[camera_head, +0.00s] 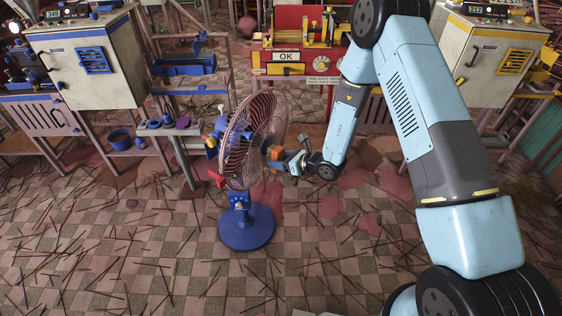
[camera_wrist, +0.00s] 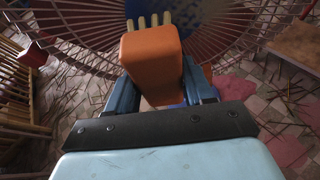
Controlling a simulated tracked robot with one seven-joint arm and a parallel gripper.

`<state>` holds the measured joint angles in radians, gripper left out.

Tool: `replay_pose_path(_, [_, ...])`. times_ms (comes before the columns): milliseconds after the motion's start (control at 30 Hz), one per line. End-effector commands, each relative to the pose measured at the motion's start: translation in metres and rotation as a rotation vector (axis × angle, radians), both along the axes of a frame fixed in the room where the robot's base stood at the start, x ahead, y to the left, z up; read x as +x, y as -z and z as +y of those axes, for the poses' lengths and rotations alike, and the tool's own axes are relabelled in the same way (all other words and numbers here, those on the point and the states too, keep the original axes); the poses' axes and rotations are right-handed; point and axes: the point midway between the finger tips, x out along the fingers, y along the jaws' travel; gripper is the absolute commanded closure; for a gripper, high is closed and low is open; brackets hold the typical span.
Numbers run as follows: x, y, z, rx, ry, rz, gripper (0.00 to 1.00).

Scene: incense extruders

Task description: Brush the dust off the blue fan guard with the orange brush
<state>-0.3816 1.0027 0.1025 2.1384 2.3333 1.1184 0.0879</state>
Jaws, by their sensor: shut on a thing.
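The fan (camera_head: 247,228) stands on a round blue base on the floor, its guard (camera_head: 238,148) facing sideways. The guard's wires look reddish-brown, with blue parts at the hub behind. In the wrist view the guard (camera_wrist: 85,28) spreads across the top. My gripper (camera_head: 286,160) is beside the guard's right side, shut on the orange brush (camera_head: 273,153). In the wrist view the orange brush (camera_wrist: 151,62) sits between my blue fingers, its pale yellow bristles (camera_wrist: 148,20) pointing at the guard. The bristles overlap the wires there; I cannot tell whether they touch.
A blue-trimmed machine (camera_head: 83,60) and a side stand with dark pucks (camera_head: 165,123) are left of the fan. A red and yellow machine with an OK sign (camera_head: 286,57) stands behind. Thin sticks litter the checkered floor (camera_head: 130,240), which is otherwise open in front.

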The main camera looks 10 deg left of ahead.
Motion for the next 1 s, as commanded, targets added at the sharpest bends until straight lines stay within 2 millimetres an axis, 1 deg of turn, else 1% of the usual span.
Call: replay_pose_path(1000, [0.004,0.000,0.013,0.000,-0.001,-0.001,0.72])
